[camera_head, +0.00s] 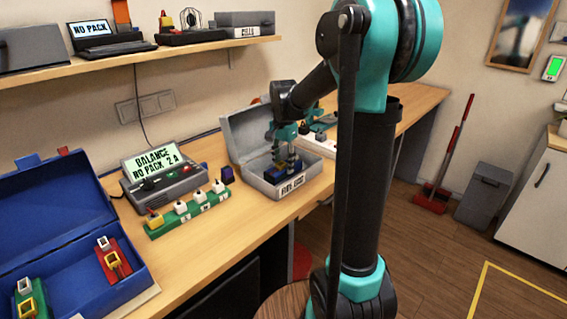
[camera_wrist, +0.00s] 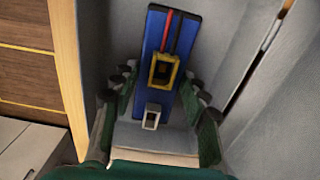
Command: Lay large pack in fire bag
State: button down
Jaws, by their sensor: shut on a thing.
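The grey fire bag (camera_head: 262,188) stands open on the workbench, its lid tilted back. It has a white label on its front. My gripper (camera_head: 283,152) reaches down inside it. In the wrist view my gripper (camera_wrist: 156,88) is shut on the large blue pack (camera_wrist: 153,40), with a finger on each side. The pack has a red and a black wire, a yellow connector and a small white connector. It is inside the bag's walls (camera_wrist: 235,45). I cannot tell whether its underside touches the bag's floor.
A balance charger (camera_head: 165,178) reads "BALANCE NO PACK 2 A". A green strip with several connectors (camera_head: 190,212) lies in front of it. An open blue case (camera_head: 60,225) holds red and green packs at left. A shelf (camera_head: 140,60) runs above the bench.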

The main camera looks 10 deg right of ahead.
jog(key=c, duration=0.8)
grip_release()
jog(key=shift+r, duration=0.1)
notch_tip(320, 180, up, 12)
jog(key=shift+r, duration=0.1)
